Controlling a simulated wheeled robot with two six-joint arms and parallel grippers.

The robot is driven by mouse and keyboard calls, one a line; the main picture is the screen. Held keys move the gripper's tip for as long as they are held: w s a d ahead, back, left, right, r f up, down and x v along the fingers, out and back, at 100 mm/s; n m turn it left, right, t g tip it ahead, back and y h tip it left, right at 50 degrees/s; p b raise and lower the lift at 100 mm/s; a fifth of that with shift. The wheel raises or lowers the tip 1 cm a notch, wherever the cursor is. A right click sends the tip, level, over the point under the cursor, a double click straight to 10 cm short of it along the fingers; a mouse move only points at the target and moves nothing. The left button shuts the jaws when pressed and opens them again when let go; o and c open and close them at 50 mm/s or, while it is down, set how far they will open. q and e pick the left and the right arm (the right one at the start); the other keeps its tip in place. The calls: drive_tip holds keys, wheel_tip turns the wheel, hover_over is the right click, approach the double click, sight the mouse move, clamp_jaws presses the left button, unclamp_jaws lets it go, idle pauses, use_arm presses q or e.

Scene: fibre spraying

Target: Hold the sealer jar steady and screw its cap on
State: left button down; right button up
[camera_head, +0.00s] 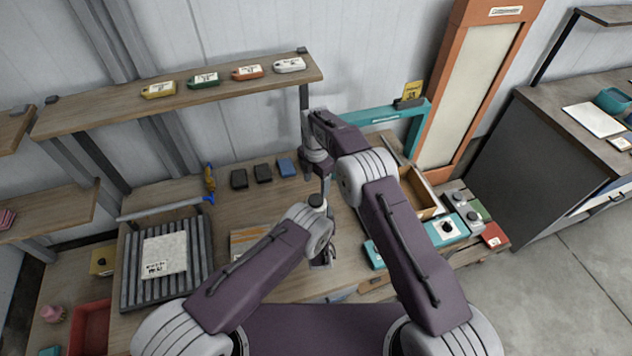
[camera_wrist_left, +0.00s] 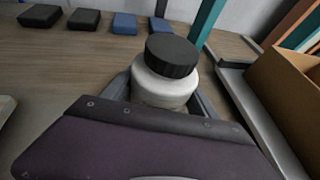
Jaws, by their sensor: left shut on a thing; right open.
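The sealer jar is white with a ribbed black cap (camera_wrist_left: 172,56) on its top. In the left wrist view the jar body (camera_wrist_left: 164,88) stands between the fingers of my left gripper (camera_wrist_left: 160,96), which is shut on it. The cap looks roughly level; I cannot tell how tightly it sits. In the head view the dark cap (camera_head: 316,200) shows just past my left wrist, which hides most of the jar. My right gripper (camera_head: 326,184) is open, points down near the cap on its far side, and does not show in the left wrist view.
Dark and blue blocks (camera_head: 263,173) lie at the back of the bench. A wooden tray (camera_head: 428,203) and teal devices (camera_head: 447,231) stand to the right. A ribbed rack (camera_head: 132,262) with a pale slab is at left. A shelf (camera_head: 110,111) overhangs the back.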

sight(316, 199)
drive_tip(key=shift+f, duration=4.05)
